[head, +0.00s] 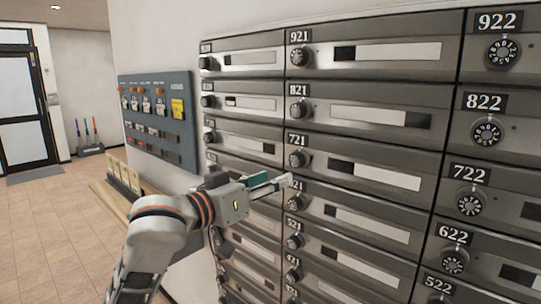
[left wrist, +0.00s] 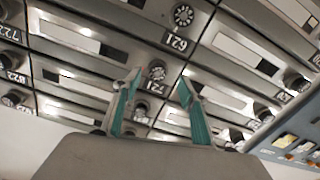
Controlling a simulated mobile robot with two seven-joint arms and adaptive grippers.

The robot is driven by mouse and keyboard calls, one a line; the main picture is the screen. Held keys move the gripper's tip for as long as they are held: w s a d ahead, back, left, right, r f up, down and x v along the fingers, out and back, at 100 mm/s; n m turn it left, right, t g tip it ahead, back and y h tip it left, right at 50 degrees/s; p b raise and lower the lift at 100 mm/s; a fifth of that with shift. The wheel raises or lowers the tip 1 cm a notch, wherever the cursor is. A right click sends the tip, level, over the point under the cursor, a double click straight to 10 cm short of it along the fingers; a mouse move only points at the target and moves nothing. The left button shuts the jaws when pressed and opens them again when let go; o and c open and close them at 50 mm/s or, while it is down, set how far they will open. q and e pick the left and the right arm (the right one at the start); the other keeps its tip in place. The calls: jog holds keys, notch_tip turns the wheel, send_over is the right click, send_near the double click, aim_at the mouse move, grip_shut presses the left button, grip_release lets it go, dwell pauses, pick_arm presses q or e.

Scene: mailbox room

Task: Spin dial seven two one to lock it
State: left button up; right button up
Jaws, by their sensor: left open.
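The 721 dial (head: 296,159) is a round silver knob under its black 721 plate (head: 297,140), on a grey mailbox door. My left gripper (head: 286,182) reaches in from the left, its fingertips just below and left of that dial. In the left wrist view, which is turned over, the 721 dial (left wrist: 157,70) shows between and slightly beyond the two spread teal fingers of my left gripper (left wrist: 157,88). The gripper is open and holds nothing. I cannot tell whether a finger touches the dial. My right gripper is not in view.
Similar dials stand close by: the 821 dial (head: 297,107) above and the 722 dial (head: 470,203) to the right. A blue wall panel (head: 157,117) and a wooden ledge (head: 110,203) are at the left. The tiled floor (head: 50,240) is open at the far left.

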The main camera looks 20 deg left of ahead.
aim_at(294, 162)
pick_arm(q)
jog(key=w, duration=0.2)
jog(key=w+d+r, duration=0.1)
jog(key=w, duration=0.1)
jog(key=w+d+r, duration=0.1)
jog(key=w, duration=0.2)
jog(key=shift+d, duration=0.1)
jog(key=shift+s, duration=0.1)
jog(key=c, duration=1.1)
